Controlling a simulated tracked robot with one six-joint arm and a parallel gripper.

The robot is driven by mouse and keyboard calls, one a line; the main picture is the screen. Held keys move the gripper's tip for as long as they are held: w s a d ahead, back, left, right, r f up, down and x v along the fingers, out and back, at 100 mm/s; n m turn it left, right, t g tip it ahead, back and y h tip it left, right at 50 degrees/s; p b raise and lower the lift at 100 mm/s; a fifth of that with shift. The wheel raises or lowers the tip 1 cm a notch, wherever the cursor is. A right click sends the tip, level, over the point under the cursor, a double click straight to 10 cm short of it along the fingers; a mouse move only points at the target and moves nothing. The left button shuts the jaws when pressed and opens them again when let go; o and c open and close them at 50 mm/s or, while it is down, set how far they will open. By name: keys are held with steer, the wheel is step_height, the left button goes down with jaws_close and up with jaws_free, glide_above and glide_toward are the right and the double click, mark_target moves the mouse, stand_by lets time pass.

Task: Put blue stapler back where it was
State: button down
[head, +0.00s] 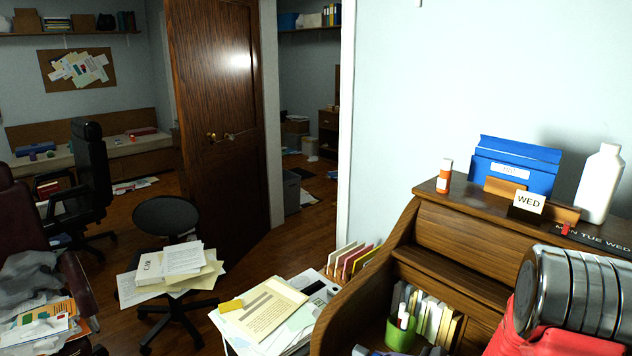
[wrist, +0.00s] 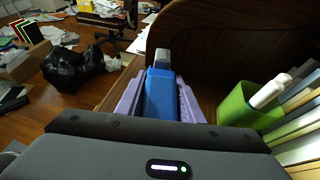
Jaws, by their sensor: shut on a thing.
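The blue stapler (wrist: 160,97) is between the purple fingers of my gripper (wrist: 160,88) in the wrist view, its grey end pointing away from me. My gripper is shut on it. It is close to the wooden desk's curved side panel, left of a green cup (wrist: 247,112) holding white-capped things. I cannot tell whether the stapler touches the desk surface. In the head view, the green cup (head: 400,334) stands inside the roll-top desk (head: 470,225); only a small grey and purple bit shows at the bottom edge beside it, and the stapler is not clearly visible there.
Files or books (head: 432,318) stand right of the cup. A blue box (head: 515,165), an orange bottle (head: 445,176) and a white bottle (head: 600,183) are on the desk's top. Papers (head: 265,312) lie left of the desk. A black bag (wrist: 75,72) and a cardboard box (wrist: 25,65) are on the floor.

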steer(key=shift+w+d+m+t+h, duration=0.5)
steer(key=shift+m+t+h, duration=0.3)
steer(key=shift+m, duration=0.2)
steer(key=shift+d+m+t+h, duration=0.2)
steer(key=shift+m+t+h, duration=0.4)
steer(key=shift+m, duration=0.1)
steer(key=shift+s+f+m+t+h, duration=0.15)
steer(key=shift+s+m+t+h, duration=0.05)
steer(key=shift+m+t+h, duration=0.25)
steer(key=shift+s+m+h, duration=0.3)
steer(key=shift+m+h, duration=0.15)
steer(key=shift+s+a, duration=0.15)
steer(key=shift+a, duration=0.65)
